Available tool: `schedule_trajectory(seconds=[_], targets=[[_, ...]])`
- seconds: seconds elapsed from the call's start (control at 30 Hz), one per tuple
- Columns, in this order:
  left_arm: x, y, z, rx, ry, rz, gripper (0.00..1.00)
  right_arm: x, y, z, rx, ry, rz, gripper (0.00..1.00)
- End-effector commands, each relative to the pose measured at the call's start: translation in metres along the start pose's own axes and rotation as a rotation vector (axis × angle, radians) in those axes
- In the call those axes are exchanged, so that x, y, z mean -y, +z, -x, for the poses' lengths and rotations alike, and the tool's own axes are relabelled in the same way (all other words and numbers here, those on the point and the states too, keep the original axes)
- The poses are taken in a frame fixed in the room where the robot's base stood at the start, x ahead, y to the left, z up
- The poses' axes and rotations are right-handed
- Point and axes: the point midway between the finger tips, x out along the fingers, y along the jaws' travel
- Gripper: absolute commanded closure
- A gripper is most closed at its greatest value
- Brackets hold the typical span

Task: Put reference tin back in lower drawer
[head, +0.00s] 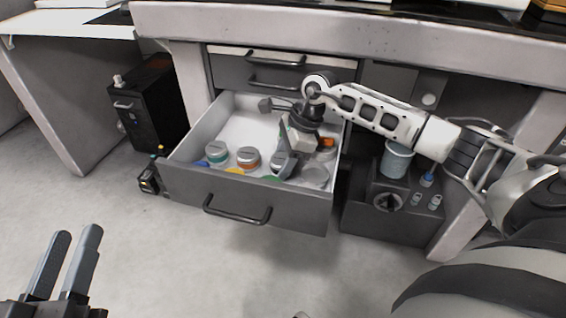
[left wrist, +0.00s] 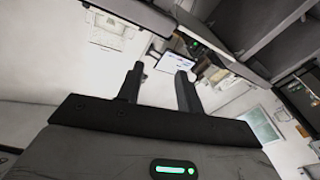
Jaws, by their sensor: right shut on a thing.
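The lower drawer (head: 190,185) is pulled open below the bench, with several small tins inside. A tin with a green-grey lid (head: 216,151) and one with an orange lid (head: 248,156) stand near its front left. My right gripper (head: 284,165) reaches down into the drawer and is shut on a tin (head: 278,158) near the front middle. The gripper hides much of this tin, and I cannot read any label. A clear round container (head: 315,175) is just right of it. My left gripper (head: 68,262) is open and empty above the floor; its spread fingers show in the left wrist view (left wrist: 158,88).
A shut upper drawer (head: 265,72) is above the open one. A dark unit (head: 385,215) with a grey cylinder (head: 397,158) and small vials stands to the right. A black box (head: 150,105) stands left. The floor in front is clear.

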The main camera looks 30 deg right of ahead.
Motion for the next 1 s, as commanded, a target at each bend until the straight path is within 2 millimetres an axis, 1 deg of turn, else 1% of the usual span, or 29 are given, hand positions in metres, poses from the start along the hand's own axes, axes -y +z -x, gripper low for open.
schedule_trajectory(seconds=[0.33,0.37,0.4,0.43,0.77,0.87,0.9,1.0], targets=[[0.0,-0.002,-0.001,-0.015,0.003,-0.017,0.64,0.0,-0.001,-0.002,0.001,-0.002,0.001,0.81],[0.0,-0.004,-0.001,-0.021,0.005,-0.023,0.64,0.0,-0.001,-0.002,0.001,-0.002,0.001,0.52],[0.0,-0.004,-0.001,-0.022,0.005,-0.022,0.64,0.0,-0.001,-0.002,0.001,-0.002,0.001,0.41],[0.0,-0.004,-0.001,-0.022,0.005,-0.022,0.64,0.0,-0.001,-0.002,0.001,-0.001,0.001,0.33],[-0.001,-0.006,-0.002,-0.017,0.006,-0.017,0.64,0.0,0.0,0.001,0.001,-0.002,0.001,0.33],[-0.002,-0.003,-0.001,0.012,0.005,0.01,0.64,0.001,0.001,0.011,0.0,-0.004,0.0,0.33],[-0.002,0.004,0.003,0.047,-0.012,0.051,0.64,0.001,0.001,0.018,0.0,-0.005,0.001,0.33],[-0.004,0.018,0.009,0.127,-0.037,0.14,0.64,0.001,0.001,0.04,-0.001,-0.005,0.001,0.33]])
